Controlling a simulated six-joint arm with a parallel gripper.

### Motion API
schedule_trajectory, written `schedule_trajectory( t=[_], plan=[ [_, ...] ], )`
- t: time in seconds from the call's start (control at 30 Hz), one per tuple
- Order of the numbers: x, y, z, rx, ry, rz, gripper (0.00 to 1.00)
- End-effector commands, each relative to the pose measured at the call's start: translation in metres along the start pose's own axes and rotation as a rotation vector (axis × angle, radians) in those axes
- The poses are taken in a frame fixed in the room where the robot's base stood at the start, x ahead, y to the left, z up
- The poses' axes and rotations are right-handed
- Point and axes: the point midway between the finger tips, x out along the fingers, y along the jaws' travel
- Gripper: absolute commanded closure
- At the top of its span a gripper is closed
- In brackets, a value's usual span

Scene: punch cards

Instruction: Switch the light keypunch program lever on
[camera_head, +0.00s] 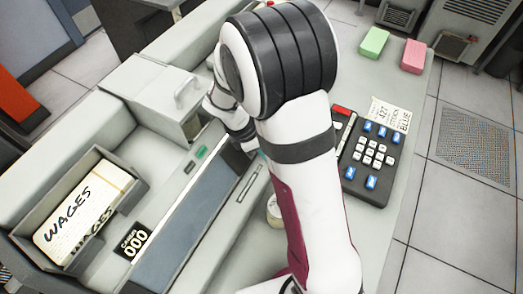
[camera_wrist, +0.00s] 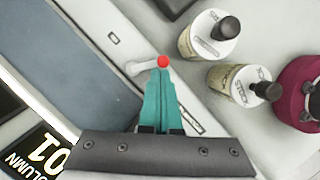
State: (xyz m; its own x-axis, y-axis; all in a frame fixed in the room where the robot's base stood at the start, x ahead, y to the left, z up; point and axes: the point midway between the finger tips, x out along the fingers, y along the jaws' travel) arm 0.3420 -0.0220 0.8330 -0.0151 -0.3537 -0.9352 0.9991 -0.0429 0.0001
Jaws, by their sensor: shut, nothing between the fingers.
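The program lever (camera_wrist: 142,68) shows in the wrist view as a short pale stem with a red round tip, lying on the light grey keypunch surface. My gripper (camera_wrist: 162,75) has its teal fingers shut together and empty. The fingertips end right at the lever's red tip; I cannot tell if they touch it. In the head view my arm covers the lever and nearly all of my gripper. The light keypunch (camera_head: 75,125) stands on the left there.
Two bottles with black caps (camera_wrist: 207,35) (camera_wrist: 240,82) stand right of the fingers. A column counter (camera_wrist: 45,150) reads 01. Pink and green blocks (camera_head: 413,56) (camera_head: 374,41) lie at the back.

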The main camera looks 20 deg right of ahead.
Motion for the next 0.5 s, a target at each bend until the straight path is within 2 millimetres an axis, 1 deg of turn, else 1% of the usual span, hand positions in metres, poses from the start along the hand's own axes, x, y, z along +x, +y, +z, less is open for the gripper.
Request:
schedule_trajectory(
  t=[0.07,0.17,0.5],
  plan=[
    [0.001,-0.001,0.002,-0.014,0.000,0.004,1.00],
    [0.002,-0.002,0.005,-0.089,0.000,0.033,1.00],
    [0.006,-0.002,0.018,-0.389,0.000,0.148,1.00]
  ],
)
